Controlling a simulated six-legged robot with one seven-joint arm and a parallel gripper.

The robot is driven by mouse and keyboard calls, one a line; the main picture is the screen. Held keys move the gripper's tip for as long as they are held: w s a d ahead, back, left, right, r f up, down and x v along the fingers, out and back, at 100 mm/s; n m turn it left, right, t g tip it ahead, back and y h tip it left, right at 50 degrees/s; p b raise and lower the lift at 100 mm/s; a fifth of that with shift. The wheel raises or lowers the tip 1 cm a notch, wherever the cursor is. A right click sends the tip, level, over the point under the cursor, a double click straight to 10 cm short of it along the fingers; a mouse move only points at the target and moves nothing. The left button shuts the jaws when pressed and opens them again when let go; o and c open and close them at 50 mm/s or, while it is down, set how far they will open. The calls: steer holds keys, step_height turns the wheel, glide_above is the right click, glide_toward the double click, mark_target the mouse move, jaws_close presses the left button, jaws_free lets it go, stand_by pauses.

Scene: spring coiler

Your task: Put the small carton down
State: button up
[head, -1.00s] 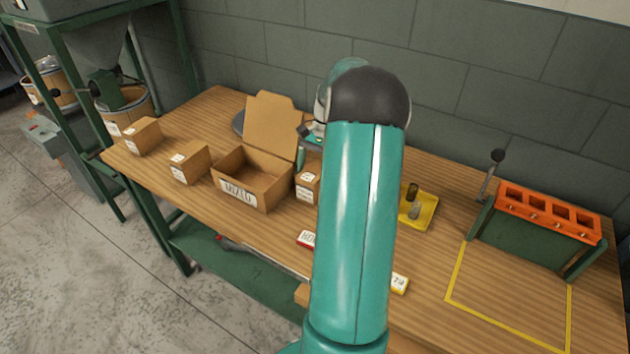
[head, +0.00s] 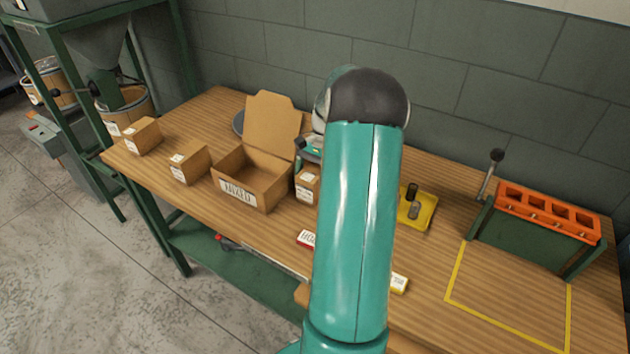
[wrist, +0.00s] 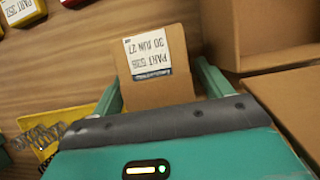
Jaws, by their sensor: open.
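The small carton (wrist: 172,88), brown with a white printed label, stands on the wooden bench. In the head view the carton (head: 307,186) is just right of the open box marked MIXED, partly beside my arm. My gripper (wrist: 160,80) is open, with one teal finger on each side of the carton in the wrist view. I cannot tell whether either finger touches it. In the head view my gripper (head: 302,158) is partly hidden behind my arm.
The MIXED box (head: 262,184) has its lid up, close beside the carton. Two other cartons (head: 189,162) (head: 144,136) stand farther left. A yellow tray (head: 425,222) and an orange-topped rack (head: 548,215) are right. The yellow-outlined area (head: 510,300) is bare.

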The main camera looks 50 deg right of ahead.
steer(key=c, duration=1.6)
steer(key=shift+r, duration=0.2)
